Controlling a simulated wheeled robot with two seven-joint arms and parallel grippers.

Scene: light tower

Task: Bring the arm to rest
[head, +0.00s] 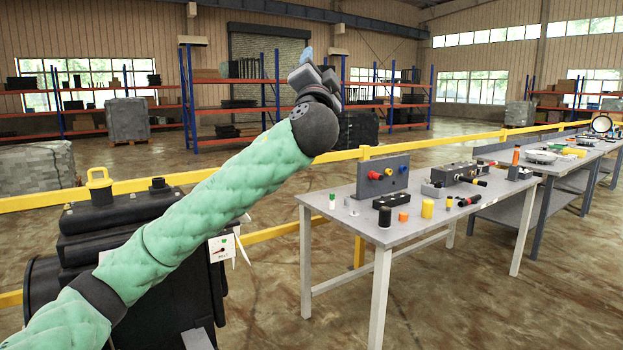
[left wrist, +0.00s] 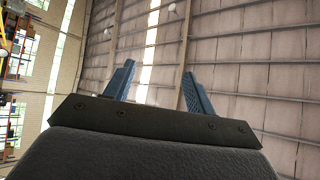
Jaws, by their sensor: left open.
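My left arm, in a green padded sleeve, reaches up from the lower left in the head view. My left gripper (head: 306,56) is at its upper end, raised well above the table height and pointing upward. In the left wrist view the two blue fingers of the left gripper (left wrist: 157,85) stand apart with nothing between them. Behind them are the roof panels and beams. My right gripper is in neither view.
A grey table (head: 433,229) with several coloured plugs and a grey panel block (head: 382,177) stands to the right. A black machine (head: 125,221) with a yellow handle stands behind my left arm. A yellow rail (head: 340,155) crosses behind. Air around the gripper looks clear.

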